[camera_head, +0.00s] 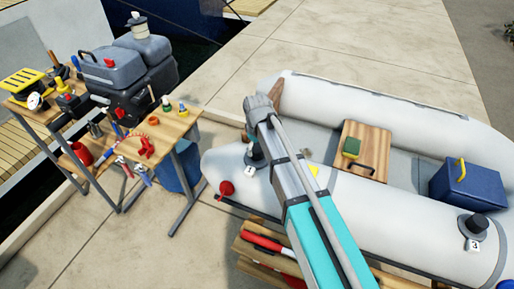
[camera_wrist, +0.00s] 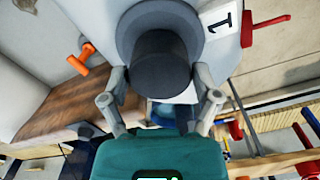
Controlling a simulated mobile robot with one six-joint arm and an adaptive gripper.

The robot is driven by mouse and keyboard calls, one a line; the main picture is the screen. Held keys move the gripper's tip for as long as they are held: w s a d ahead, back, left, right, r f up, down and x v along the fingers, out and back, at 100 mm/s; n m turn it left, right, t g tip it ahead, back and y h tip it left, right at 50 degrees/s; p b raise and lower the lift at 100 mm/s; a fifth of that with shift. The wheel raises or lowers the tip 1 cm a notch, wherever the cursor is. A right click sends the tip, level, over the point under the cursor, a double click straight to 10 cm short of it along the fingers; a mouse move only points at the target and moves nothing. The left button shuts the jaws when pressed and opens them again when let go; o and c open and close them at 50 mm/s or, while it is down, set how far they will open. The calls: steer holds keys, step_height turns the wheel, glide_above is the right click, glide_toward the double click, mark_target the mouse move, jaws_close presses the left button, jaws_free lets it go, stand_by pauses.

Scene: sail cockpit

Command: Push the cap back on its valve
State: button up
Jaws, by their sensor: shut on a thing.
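The dark grey cap (camera_wrist: 160,65) is between the two fingers of my gripper (camera_wrist: 161,76), which is shut on it in the wrist view. The round grey valve base (camera_wrist: 126,25) surrounds the cap's far end, next to a white label marked 1. I cannot tell from this angle whether the cap is fully seated. In the head view, the dark valve and cap (camera_head: 255,153) show on the near left of the pale inflatable boat (camera_head: 430,205), partly beside my arm. My fingers are not clear there.
A capped valve (camera_head: 478,225) marked 3 is at the right. A red knob (camera_head: 226,188) is on the near side. A cluttered workbench (camera_head: 185,125) stands left.

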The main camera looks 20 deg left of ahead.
mark_target(257, 148)
steer(key=shift+f+b, duration=0.3)
steer(key=o, duration=0.8)
step_height(257, 148, up, 11)
steer(key=p, duration=1.1)
stand_by(0.5)
stand_by(0.7)
